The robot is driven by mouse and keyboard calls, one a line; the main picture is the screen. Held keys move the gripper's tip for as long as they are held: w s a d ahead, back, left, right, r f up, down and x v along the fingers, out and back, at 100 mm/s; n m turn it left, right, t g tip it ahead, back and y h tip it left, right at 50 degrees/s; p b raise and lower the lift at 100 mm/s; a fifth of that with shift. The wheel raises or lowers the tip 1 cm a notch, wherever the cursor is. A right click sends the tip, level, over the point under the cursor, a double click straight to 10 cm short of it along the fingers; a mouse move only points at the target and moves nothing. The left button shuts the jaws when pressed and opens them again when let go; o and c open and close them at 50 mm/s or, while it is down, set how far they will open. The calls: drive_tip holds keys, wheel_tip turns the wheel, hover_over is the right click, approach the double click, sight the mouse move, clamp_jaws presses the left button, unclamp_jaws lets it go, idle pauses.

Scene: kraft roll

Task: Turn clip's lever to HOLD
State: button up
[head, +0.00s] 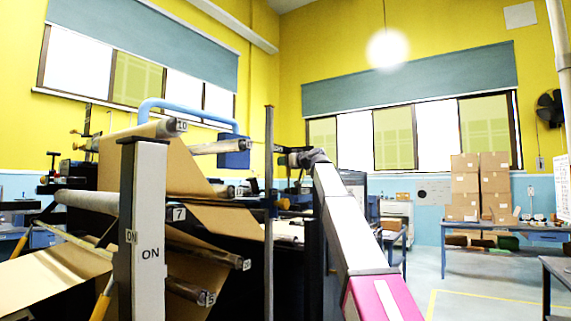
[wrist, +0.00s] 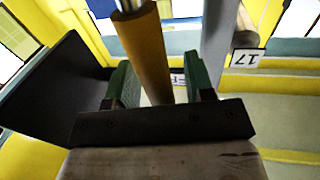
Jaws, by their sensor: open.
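My gripper (wrist: 160,85) shows in the wrist view with its two green fingers apart. A brown-orange rod (wrist: 145,50) with a metal collar at its top runs down between the fingers, with gaps on both sides; I cannot tell how near it is in depth. I cannot tell whether this rod is the clip's lever. No clip or HOLD marking is readable.
The kraft-roll machine has a brown paper web (head: 170,165), several rollers and a grey post (head: 142,220) marked ON. A thin upright pole (head: 268,200) stands just left of my arm. In the wrist view, a dark panel (wrist: 50,90) is at left and a 17 tag (wrist: 247,59) at right.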

drive_tip(key=shift+w+a, duration=0.15)
drive_tip(key=shift+w, duration=0.05)
clamp_jaws()
drive_tip(key=shift+s, duration=0.1)
